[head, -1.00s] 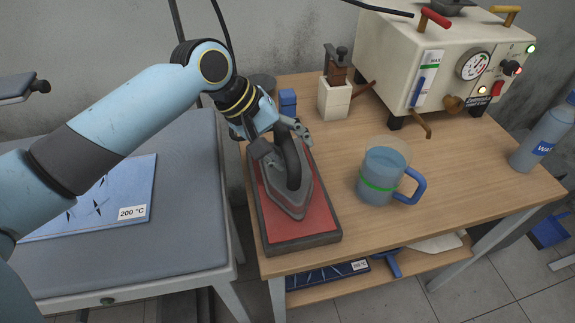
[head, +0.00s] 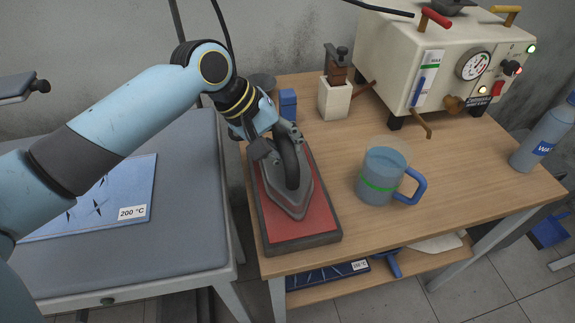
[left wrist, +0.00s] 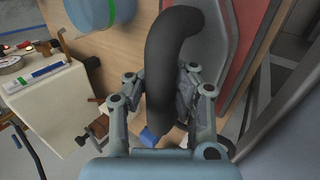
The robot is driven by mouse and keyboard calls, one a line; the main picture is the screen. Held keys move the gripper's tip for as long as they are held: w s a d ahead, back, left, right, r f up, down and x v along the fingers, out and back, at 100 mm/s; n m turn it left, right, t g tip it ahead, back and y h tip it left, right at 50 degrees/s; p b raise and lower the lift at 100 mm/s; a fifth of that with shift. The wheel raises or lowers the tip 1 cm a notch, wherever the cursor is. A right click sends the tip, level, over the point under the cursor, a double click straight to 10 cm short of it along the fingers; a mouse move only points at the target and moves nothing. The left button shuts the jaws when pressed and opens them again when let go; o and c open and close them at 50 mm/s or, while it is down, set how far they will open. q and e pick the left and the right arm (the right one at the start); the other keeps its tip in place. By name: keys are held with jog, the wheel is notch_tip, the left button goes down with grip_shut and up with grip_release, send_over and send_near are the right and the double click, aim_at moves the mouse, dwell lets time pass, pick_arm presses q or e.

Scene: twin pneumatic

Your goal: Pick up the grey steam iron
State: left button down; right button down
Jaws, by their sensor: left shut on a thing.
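The grey steam iron (head: 290,196) rests on a red pad with a dark frame (head: 305,226) at the left of the wooden table. Its nose points toward the front edge. My left gripper (head: 278,143) comes in from the left and is shut on the iron's black handle. In the left wrist view the black handle (left wrist: 168,65) runs between the two fingers of my left gripper (left wrist: 158,88), and part of the grey iron (left wrist: 208,38) shows beyond it. My right gripper is not in view.
A measuring jug of water (head: 381,178) stands right of the pad. A cream steam generator (head: 425,70) stands at the back, with a white and brown block (head: 335,98) beside it. A water bottle (head: 545,135) stands at the right. A grey padded board (head: 180,240) lies left.

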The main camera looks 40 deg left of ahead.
pick_arm(q)
jog(key=shift+w+r, duration=0.1)
jog(key=shift+r, duration=0.1)
jog(key=shift+w+d+r, duration=0.1)
jog(key=shift+w+r, duration=0.05)
jog(key=shift+r, duration=0.1)
jog(key=shift+r, duration=1.8)
jog(key=s+d+r, duration=0.2)
jog(key=d+r, duration=0.5)
jog(key=d, duration=0.4)
jog(key=shift+s+d, duration=0.15)
jog(key=shift+s, duration=0.1)
